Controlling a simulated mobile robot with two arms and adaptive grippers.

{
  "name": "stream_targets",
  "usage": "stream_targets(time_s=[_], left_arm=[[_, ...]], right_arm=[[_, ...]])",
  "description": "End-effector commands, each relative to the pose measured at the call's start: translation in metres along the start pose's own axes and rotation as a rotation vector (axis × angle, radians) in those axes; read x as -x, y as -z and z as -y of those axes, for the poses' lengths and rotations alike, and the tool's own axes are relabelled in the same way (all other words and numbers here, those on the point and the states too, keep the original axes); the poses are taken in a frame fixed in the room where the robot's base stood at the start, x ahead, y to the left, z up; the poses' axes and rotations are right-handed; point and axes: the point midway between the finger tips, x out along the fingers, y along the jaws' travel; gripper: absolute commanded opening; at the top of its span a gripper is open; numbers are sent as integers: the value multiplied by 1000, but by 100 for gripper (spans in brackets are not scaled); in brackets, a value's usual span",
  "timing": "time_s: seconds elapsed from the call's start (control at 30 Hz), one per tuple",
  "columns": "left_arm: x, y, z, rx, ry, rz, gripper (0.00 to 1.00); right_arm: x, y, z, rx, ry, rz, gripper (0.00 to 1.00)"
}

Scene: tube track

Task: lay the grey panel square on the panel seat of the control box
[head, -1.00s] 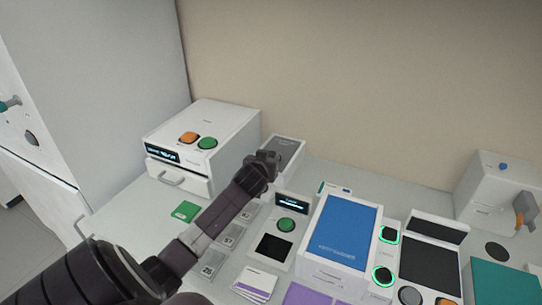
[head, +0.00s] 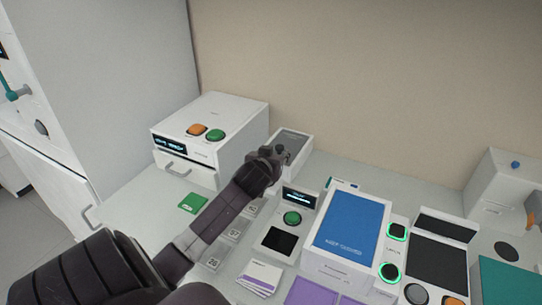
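My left gripper (head: 281,153) is over the near edge of a shallow white tray (head: 305,151) with a grey inside, beside the white box. I see it from behind, so its fingers and anything between them are hidden. I cannot tell whether the grey surface (head: 293,138) in the tray is the grey panel or the tray's floor. A low white unit with a small display (head: 299,198), a green button (head: 292,218) and a black square (head: 280,242) stands right of my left arm. I cannot tell for sure which unit is the control box. My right gripper is out of view.
A white box (head: 232,120) with orange and green buttons stands at the back left. A green card (head: 193,203) and white cards (head: 260,276) lie near my arm.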

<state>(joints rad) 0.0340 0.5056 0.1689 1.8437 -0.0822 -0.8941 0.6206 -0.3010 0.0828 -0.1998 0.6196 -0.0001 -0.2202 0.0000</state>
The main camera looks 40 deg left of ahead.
Motion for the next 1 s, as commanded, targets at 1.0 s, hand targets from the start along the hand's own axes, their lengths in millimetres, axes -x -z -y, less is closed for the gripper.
stream_targets(time_s=[1.0], left_arm=[[70,0,0,1,0,0,39]], right_arm=[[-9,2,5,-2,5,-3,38]])
